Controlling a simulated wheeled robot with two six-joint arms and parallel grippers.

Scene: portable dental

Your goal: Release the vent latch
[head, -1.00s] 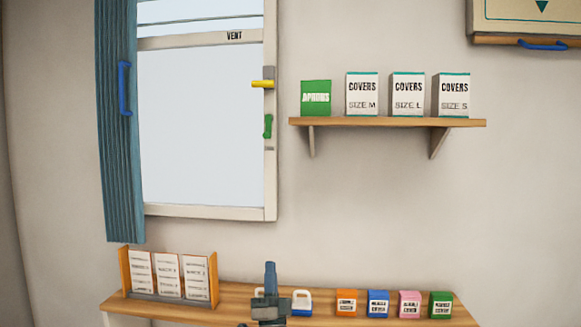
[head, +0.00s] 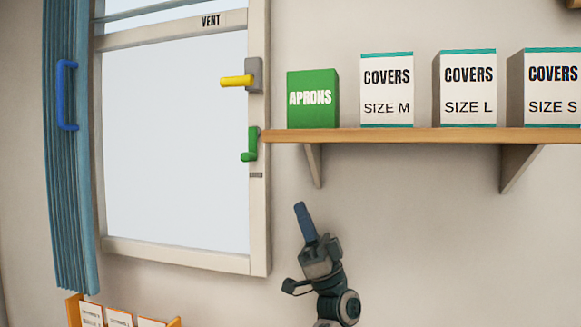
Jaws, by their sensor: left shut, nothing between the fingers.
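The window with a pale frame (head: 259,225) bears the word VENT on its top rail. On its right side a yellow handle (head: 236,81) sticks out to the left from a grey plate (head: 254,75). Below it a green lever (head: 251,148) is mounted on the same side, with a small label too small to read under it. I cannot tell from the pictures which one is the vent latch. My left gripper (head: 301,212) is shut and empty, its blue fingers pointing up, below and right of the green lever and apart from it. My right gripper is out of view.
A wooden shelf (head: 400,137) right of the window holds a green APRONS box (head: 313,99) and several COVERS boxes (head: 387,92); its bracket (head: 314,165) is above my gripper. A blue curtain (head: 70,180) with a blue handle (head: 66,95) hangs at left. An orange card rack (head: 73,309) stands at lower left.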

